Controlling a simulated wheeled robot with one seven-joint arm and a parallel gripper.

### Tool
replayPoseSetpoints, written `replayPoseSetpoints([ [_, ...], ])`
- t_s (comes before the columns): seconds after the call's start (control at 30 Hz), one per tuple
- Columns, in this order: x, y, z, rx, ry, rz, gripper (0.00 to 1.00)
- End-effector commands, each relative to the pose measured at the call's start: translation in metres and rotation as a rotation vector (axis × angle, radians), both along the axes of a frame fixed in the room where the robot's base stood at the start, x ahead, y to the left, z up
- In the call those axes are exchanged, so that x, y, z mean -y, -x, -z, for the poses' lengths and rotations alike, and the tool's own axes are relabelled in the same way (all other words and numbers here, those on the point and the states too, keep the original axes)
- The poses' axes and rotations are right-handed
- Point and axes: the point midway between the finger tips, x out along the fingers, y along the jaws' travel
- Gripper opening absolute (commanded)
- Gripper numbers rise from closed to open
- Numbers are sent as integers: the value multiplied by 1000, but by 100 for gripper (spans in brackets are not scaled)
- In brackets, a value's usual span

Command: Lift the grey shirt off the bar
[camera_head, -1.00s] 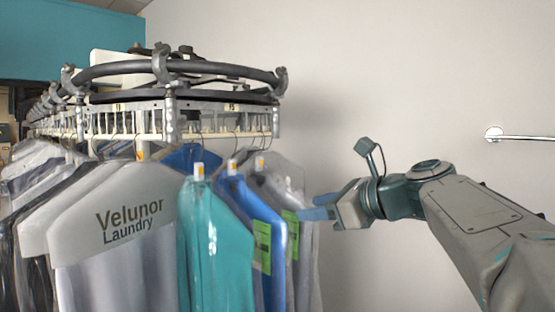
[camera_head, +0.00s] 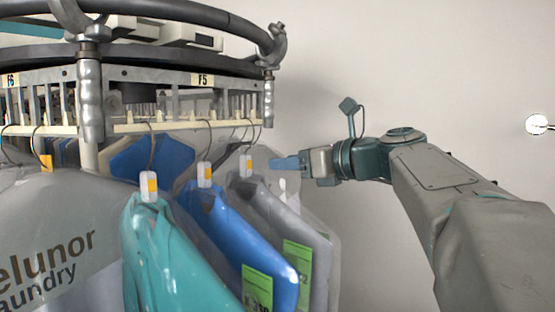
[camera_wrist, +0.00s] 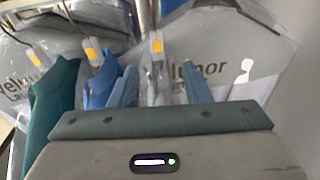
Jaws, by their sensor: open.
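The grey shirt (camera_head: 290,215) hangs in clear plastic at the right end of the row, with a white and orange tag (camera_head: 246,167) at its hanger neck and a green label (camera_head: 297,265) on its front. My gripper (camera_head: 275,163) is open beside the top of this shirt, reaching in from the right. In the wrist view, the two blue fingers of my gripper (camera_wrist: 159,68) stand apart, with a tagged hanger neck (camera_wrist: 157,45) and grey cloth (camera_wrist: 156,85) in the gap between and beyond them. I cannot tell the exact depth. The bar (camera_head: 185,124) carries the hanger hooks.
A blue shirt (camera_head: 235,235) and a teal shirt (camera_head: 165,265) hang close to the left of the grey one. A grey bagged garment with lettering (camera_head: 45,240) hangs further left. The curved conveyor rail (camera_head: 190,14) runs above. The wall side at right is clear.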

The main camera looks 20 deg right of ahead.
Motion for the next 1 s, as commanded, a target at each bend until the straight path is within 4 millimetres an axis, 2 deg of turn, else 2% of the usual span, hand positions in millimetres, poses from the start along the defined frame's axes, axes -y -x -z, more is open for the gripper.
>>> replayPoseSetpoints([
  [0.27, -10, -22, 6, -4, 1, 4, 44],
  [1.0, -56, -81, 16, -4, 1, -1, 44],
])
